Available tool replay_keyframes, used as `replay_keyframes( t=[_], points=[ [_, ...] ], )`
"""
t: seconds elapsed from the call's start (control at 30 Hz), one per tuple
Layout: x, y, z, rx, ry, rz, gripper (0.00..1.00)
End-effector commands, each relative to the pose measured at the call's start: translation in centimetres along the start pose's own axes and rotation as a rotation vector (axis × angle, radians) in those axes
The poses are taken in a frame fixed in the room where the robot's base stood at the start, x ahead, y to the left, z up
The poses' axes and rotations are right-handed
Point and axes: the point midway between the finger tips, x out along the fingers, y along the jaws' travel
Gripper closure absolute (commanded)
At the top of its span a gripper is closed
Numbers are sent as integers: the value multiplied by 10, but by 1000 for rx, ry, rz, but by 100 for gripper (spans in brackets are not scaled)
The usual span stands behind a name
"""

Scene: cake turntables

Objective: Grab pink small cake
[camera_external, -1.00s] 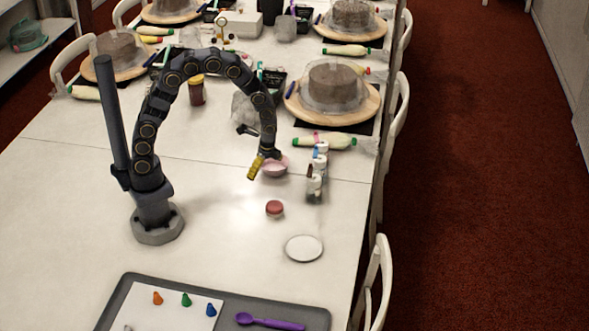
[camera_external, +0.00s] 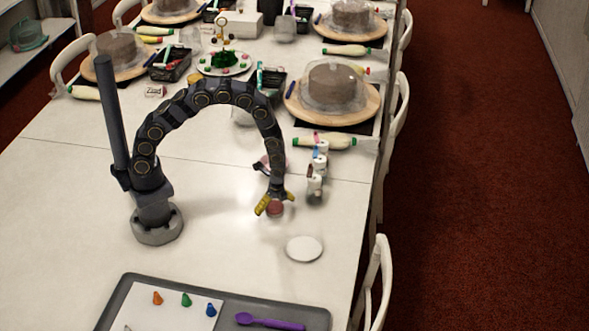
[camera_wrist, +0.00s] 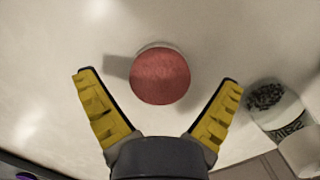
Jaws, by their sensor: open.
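The small pink cake (camera_external: 275,209) is a round, reddish-pink disc on the white table. It also shows in the wrist view (camera_wrist: 160,76), ahead of the fingertips and roughly centred between the two fingers. My gripper (camera_external: 274,202) has yellow fingers and is right at the cake in the external view, above or just behind it. In the wrist view my gripper (camera_wrist: 158,90) is spread open with nothing between the fingers. Whether a finger touches the cake cannot be told from the external view.
A white round plate (camera_external: 304,249) lies just in front of the cake. Small jars (camera_external: 315,180) stand to its right; one labelled jar (camera_wrist: 275,108) shows near the right finger in the wrist view. A grey tray (camera_external: 270,308) with a purple spoon (camera_external: 268,322) is at the front.

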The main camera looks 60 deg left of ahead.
Motion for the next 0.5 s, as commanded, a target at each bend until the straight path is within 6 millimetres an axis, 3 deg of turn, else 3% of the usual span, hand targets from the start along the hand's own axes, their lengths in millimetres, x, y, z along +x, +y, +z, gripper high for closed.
replay_keyframes(
  t=[0.23, 0.37, 0.5],
  points=[
    [3, 0, 0, -1, 1, -1, 5],
    [3, 0, 0, -1, 0, -1, 60],
    [3, 0, 0, -1, 0, 0, 62]
  ],
)
